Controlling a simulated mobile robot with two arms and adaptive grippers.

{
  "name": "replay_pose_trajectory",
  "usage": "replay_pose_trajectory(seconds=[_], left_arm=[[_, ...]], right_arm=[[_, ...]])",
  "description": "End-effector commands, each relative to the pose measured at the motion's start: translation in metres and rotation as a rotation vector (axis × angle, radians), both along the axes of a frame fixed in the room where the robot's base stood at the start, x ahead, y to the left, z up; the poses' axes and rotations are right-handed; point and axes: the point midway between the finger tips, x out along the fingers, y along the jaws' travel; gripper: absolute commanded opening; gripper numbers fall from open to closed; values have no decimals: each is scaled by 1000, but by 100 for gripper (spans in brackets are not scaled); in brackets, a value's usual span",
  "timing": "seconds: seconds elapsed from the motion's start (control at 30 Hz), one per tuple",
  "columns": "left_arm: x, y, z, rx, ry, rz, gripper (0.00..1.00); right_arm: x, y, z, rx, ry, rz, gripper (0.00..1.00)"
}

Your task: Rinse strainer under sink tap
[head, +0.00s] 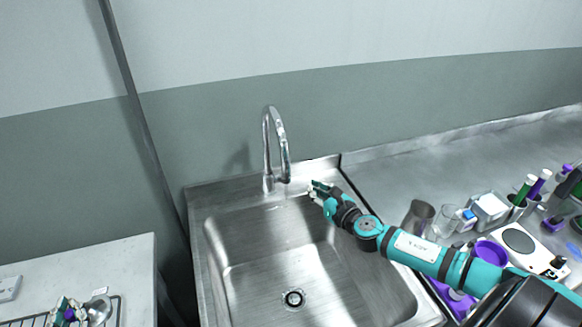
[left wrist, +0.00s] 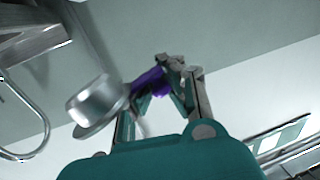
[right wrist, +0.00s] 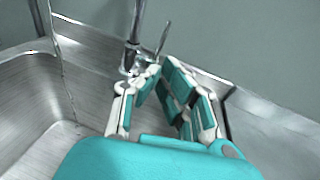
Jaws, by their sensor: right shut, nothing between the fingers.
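The strainer, a small metal cup (left wrist: 97,100) with a purple handle (left wrist: 150,82), is held in my left gripper (left wrist: 172,75). In the head view the strainer (head: 99,309) and left gripper (head: 68,312) show at the bottom left corner, partly cut off, away from the sink. The sink (head: 225,255) is steel with a drain. Its curved tap (head: 268,150) stands at the back; I cannot tell whether water runs. My right gripper (head: 320,190) is shut and empty, just right of the tap base. In the right wrist view its fingertips (right wrist: 160,68) are close to the thin tap lever (right wrist: 163,38); contact is unclear.
A steel counter (head: 400,170) right of the sink holds a metal cup (head: 418,217), glass beakers, a white scale (head: 520,242) and purple containers near my right arm. A white table (head: 110,265) with a wire rack stands left. The basin is empty.

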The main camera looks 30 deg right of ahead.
Motion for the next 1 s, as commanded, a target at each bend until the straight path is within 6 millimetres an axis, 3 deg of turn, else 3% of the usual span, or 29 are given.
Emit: replay_pose_trajectory(seconds=[0.5, 0.7, 1.0], left_arm=[[0, 0, 11, 0, -1, 0, 0], [0, 0, 12, 0, 0, 0, 0], [0, 0, 12, 0, 0, 0, 0]], right_arm=[[101, -2, -7, 9, -3, -2, 0], [119, -3, -6, 8, -1, -1, 0], [123, -3, -5, 7, 0, -1, 0]])
